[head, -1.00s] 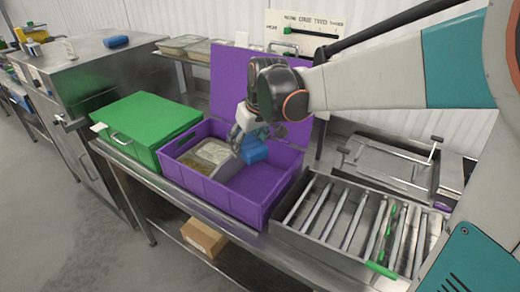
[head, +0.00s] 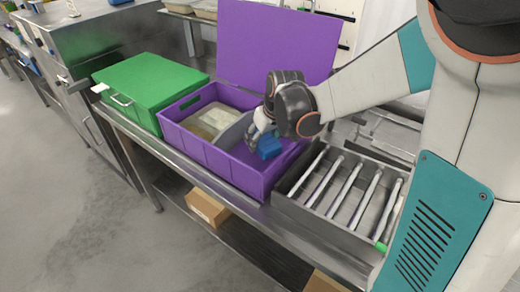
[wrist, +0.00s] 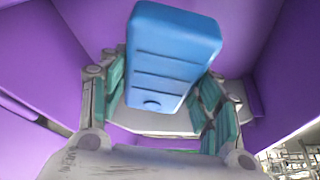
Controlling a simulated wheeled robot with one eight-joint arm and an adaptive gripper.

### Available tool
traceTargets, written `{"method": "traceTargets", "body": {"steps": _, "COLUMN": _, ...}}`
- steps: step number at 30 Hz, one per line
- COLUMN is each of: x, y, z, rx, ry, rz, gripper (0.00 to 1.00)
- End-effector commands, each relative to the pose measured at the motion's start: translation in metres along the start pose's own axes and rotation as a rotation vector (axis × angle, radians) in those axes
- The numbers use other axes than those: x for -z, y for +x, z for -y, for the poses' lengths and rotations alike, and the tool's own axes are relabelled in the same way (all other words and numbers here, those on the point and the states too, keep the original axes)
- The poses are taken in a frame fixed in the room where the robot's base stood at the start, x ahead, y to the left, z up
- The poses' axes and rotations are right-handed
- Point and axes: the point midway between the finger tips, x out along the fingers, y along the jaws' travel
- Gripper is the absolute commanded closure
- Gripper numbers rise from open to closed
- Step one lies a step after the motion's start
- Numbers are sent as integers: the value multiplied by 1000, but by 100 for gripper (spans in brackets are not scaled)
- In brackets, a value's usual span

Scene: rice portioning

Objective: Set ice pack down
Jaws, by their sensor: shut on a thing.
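The blue ice pack (head: 269,147) is inside the right part of the open purple crate (head: 228,164). My gripper (head: 262,128) reaches down into the crate from above. In the wrist view the blue ice pack (wrist: 172,55) sits between my gripper's green-padded fingers (wrist: 165,105), which are shut on it. The pack looks tilted. I cannot tell whether its lower end touches the crate floor.
A grey divider (head: 232,134) splits the crate; pale packed food (head: 212,122) lies on its left. The purple lid (head: 277,45) stands open behind. A closed green box (head: 150,92) is left, a metal roller frame (head: 340,190) right. The crate's right part has free floor.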

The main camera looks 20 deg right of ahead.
Motion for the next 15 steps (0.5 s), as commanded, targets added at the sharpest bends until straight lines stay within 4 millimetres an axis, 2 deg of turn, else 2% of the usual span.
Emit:
{"method": "traceTargets", "body": {"steps": 7, "x": -6, "y": 16, "z": 0, "rx": 0, "ry": 0, "rz": 0, "gripper": 76}}
{"method": "traceTargets", "body": {"steps": 15, "x": -19, "y": 48, "z": 0, "rx": 0, "ry": 0, "rz": 0, "gripper": 76}}
